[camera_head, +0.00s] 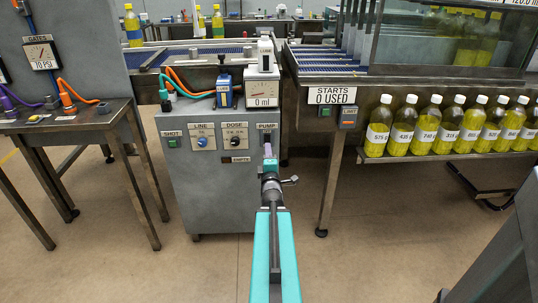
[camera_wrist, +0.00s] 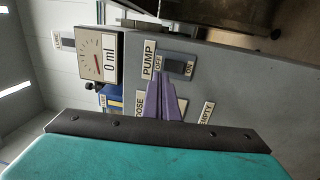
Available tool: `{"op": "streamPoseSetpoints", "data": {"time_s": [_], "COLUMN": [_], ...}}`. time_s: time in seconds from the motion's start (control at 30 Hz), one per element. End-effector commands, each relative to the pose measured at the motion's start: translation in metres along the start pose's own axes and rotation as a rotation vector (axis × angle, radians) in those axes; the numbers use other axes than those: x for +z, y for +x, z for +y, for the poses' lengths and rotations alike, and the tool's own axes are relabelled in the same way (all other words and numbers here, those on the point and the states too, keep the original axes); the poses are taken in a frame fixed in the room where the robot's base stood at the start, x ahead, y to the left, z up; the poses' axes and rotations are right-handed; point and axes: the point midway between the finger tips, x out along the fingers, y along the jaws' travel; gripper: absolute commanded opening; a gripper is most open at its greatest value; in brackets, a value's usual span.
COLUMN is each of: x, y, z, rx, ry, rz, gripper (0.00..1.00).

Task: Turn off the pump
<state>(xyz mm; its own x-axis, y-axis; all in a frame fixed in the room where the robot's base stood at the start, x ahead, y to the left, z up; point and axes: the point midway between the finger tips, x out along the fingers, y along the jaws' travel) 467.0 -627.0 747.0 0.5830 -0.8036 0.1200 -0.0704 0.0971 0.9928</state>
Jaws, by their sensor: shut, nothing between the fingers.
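The grey pump cabinet (camera_head: 207,190) stands ahead of me with a row of controls on its front. Its PUMP label (camera_head: 266,126) is at the right end of that row. In the wrist view the PUMP label (camera_wrist: 148,60) is turned sideways, beside a dark rocker switch (camera_wrist: 175,66) marked OFF and ON. My gripper (camera_head: 268,150) is shut and empty in front of the PUMP switch and hides it in the head view. Its purple fingertips (camera_wrist: 166,78) appear close to the switch's lower edge in the wrist view; I cannot tell whether they touch it.
The cabinet also has a green SHOT button (camera_head: 172,143), a blue LINE knob (camera_head: 202,142), and a DOSE knob (camera_head: 236,143). A gauge reading 0 ml (camera_head: 262,90) stands on top. Several filled bottles (camera_head: 429,125) line a shelf at right. A side table (camera_head: 62,120) stands left.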

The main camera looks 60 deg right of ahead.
Motion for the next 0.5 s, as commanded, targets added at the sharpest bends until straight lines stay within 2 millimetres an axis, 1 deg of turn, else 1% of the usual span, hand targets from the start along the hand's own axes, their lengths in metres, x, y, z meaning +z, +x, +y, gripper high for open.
{"op": "streamPoseSetpoints", "data": {"time_s": [0.03,0.5], "x": [0.0,-0.0012], "y": [-0.0003,-0.0086], "z": [0.0037,0.0059], "rx": [-0.001,-0.001], "ry": [0.0,0.001], "rz": [0.0,0.001], "gripper": [0.0,0.0]}}
